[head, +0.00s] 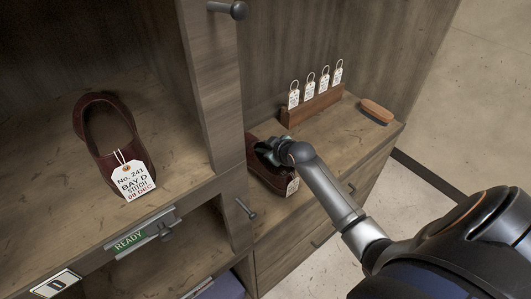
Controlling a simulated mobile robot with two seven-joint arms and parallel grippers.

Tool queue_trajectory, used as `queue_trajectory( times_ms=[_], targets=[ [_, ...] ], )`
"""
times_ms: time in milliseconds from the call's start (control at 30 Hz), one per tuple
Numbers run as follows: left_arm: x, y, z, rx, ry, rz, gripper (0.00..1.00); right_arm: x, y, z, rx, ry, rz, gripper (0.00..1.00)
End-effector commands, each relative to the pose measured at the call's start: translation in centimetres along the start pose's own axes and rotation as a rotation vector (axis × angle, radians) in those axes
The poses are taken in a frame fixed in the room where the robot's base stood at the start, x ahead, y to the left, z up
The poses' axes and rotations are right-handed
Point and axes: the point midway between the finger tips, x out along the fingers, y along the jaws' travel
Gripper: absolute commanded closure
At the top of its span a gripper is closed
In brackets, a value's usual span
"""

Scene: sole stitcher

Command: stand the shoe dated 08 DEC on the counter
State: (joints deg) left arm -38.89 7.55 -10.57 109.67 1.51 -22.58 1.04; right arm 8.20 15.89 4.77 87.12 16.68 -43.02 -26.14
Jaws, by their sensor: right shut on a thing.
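A dark red-brown shoe (98,128) stands in the left bay, its white tag reading No. 241, BAY D, 08 DEC. A second dark brown shoe (266,176) is on the counter (337,136), at its left end beside the cabinet post. My right gripper (275,151) is shut on this second shoe's upper part and hides some of it. A small white tag (292,187) hangs at this shoe; its writing is too small to read. I cannot tell whether the shoe's sole touches the counter. My left gripper is not in view.
A wooden rack (312,105) with several white tags stands at the back of the counter. A brush (376,112) lies near the counter's right end. A green READY sign (129,240) and a D label (56,283) are on the left bay's front edge.

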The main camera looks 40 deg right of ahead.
Motion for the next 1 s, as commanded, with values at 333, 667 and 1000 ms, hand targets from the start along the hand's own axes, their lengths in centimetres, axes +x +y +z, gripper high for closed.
queue_trajectory(
  times_ms=[333, 667, 1000],
  targets=[
    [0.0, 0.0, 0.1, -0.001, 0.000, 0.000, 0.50, 1.2, -0.7, 1.6, 0.002, 0.001, 0.001, 1.00],
    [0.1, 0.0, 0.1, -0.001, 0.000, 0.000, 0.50, 1.2, -0.8, 1.8, 0.001, -0.004, -0.001, 0.51],
    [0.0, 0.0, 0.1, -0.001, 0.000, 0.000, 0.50, 1.1, -0.8, 1.7, 0.001, -0.004, -0.001, 0.42]
  ],
)
